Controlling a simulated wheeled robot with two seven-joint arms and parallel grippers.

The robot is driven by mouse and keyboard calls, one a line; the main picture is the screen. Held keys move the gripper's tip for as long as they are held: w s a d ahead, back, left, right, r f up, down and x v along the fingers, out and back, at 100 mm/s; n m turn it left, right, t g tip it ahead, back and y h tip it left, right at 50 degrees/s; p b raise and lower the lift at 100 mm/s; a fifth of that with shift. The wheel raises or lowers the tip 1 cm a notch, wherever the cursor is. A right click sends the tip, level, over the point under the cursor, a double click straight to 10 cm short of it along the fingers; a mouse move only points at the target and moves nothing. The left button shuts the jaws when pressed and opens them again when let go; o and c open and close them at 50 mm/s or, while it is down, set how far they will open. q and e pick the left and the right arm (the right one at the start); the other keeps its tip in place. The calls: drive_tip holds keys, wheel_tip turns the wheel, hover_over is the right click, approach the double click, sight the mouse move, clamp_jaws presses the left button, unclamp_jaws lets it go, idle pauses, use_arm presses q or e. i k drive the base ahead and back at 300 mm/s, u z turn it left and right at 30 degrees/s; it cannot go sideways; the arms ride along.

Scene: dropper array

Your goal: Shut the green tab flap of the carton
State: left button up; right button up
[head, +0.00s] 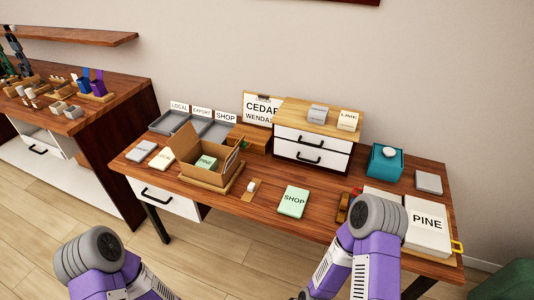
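The open cardboard carton (184,170) stands on a wooden tray at the left-middle of the desk, flaps raised. A tall flap (184,142) stands up at its left-back side, and another flap (232,160) stands up at its right. I cannot tell a green tab on any flap at this size. A green box (206,162) with a printed label lies inside the carton. Only the grey joints and purple links of my two arms show at the bottom, well apart from the carton. Neither gripper's fingers can be seen.
The desk's front edge is close to the carton.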

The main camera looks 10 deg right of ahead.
sight(231, 157)
drive_tip(key=u, duration=0.85)
drive_tip(key=i, duration=0.4)
drive_tip(key=z, duration=0.75)
